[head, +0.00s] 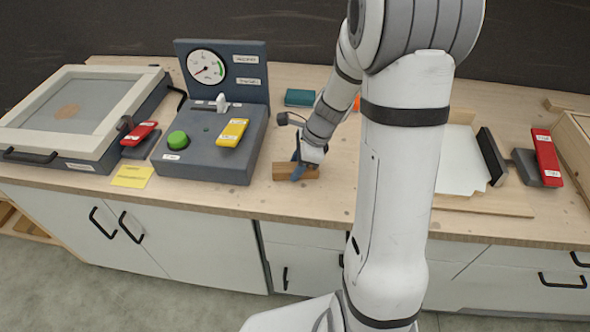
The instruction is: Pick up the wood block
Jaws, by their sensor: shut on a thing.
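The wood block (311,172) is a small brown bar on the light wooden counter, near its front edge and right of the grey control box. My gripper (299,171) points down at the block from above, with its blue fingers around the block's middle. It is shut on the block. The fingers hide the middle part of the block. I cannot tell whether the block touches the counter or is slightly above it.
The control box (200,160) with a green button and yellow switch stands close on the left. A framed box (85,95) is farther left. A teal block (299,97) lies behind my gripper.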

